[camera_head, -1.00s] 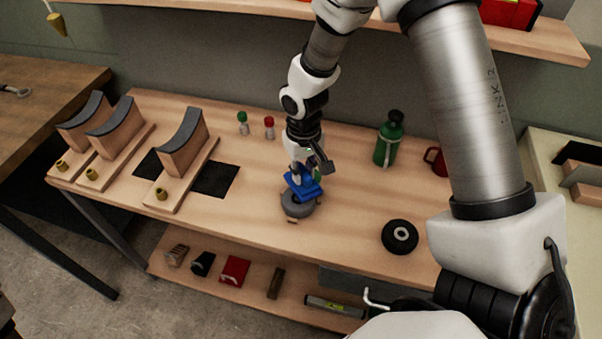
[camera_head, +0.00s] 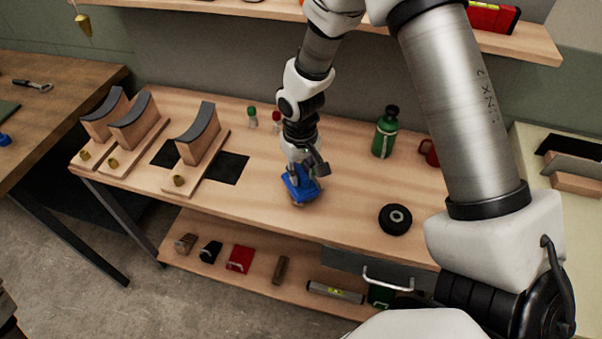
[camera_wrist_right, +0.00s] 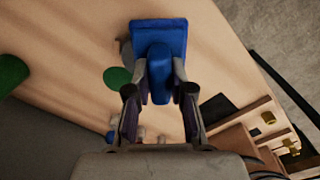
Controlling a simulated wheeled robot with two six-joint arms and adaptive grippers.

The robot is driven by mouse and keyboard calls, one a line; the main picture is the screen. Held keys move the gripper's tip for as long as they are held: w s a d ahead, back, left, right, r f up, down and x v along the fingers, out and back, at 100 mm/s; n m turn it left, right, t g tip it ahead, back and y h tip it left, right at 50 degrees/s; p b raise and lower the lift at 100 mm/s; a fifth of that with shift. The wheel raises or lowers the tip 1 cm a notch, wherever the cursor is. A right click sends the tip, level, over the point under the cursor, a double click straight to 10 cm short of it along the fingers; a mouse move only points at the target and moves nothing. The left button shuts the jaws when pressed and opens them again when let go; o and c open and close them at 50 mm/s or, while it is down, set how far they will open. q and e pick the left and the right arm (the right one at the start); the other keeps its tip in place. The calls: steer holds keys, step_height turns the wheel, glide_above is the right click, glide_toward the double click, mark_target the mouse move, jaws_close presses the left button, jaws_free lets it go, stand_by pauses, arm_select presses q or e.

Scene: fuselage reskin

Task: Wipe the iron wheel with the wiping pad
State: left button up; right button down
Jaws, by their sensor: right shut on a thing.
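My right gripper (camera_head: 301,172) points down over the middle of the workbench. It is shut on the blue wiping pad (camera_head: 302,192). In the right wrist view the pad (camera_wrist_right: 172,27) stands out beyond the fingers, with its blue grip between them. The grey iron wheel (camera_wrist_right: 125,50) shows only as a sliver beside the pad; in the head view the pad and gripper hide nearly all of it. I cannot tell whether pad and wheel touch. My left gripper is not in view.
A black wheel with a pale hub (camera_head: 395,219) lies to the right. A green bottle (camera_head: 385,135) and a red mug (camera_head: 429,152) stand behind. Wooden cradles (camera_head: 198,145) stand at left. A green disc (camera_wrist_right: 117,77) shows near the pad in the wrist view.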

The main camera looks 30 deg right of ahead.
steer(key=shift+d+r+p, duration=0.1)
steer(key=shift+r+p, duration=0.25)
steer(key=shift+r, duration=0.3)
step_height(320, 180, up, 2)
steer(key=shift+r+p, duration=0.25)
steer(key=shift+p, duration=0.85)
steer(key=shift+r+p, duration=0.65)
